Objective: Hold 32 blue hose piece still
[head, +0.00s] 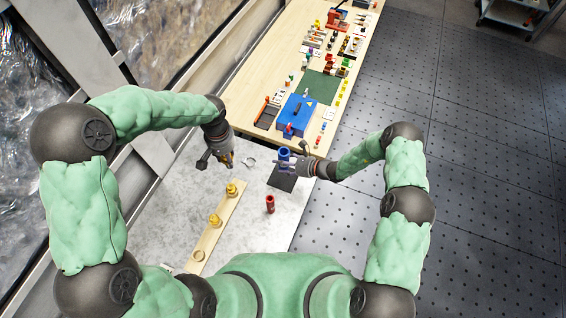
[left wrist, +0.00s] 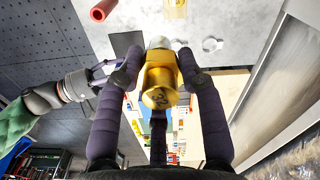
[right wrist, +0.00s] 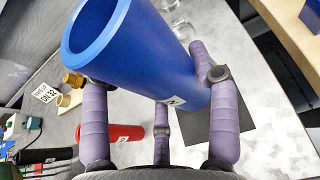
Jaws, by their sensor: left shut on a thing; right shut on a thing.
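The blue hose piece (head: 285,154) is a wide, smooth tube with an open end. In the right wrist view the blue hose piece (right wrist: 145,52) is tilted, its open end at upper left, with a small white label near its lower end. My right gripper (head: 291,162) is shut on it, above or beside a dark mat (head: 281,181). My left gripper (head: 228,163) is shut on a brass fitting (left wrist: 160,82), apart from the hose piece and to its left in the head view. The fitting has a pale far end in the left wrist view.
A red hose piece (head: 270,204) stands on the grey table. A wooden board (head: 207,241) carries brass fittings (head: 232,188) and a ring (head: 198,256). A metal clamp ring (head: 251,161) lies between the grippers. Farther back are a blue box (head: 297,112) and a crowded wooden bench.

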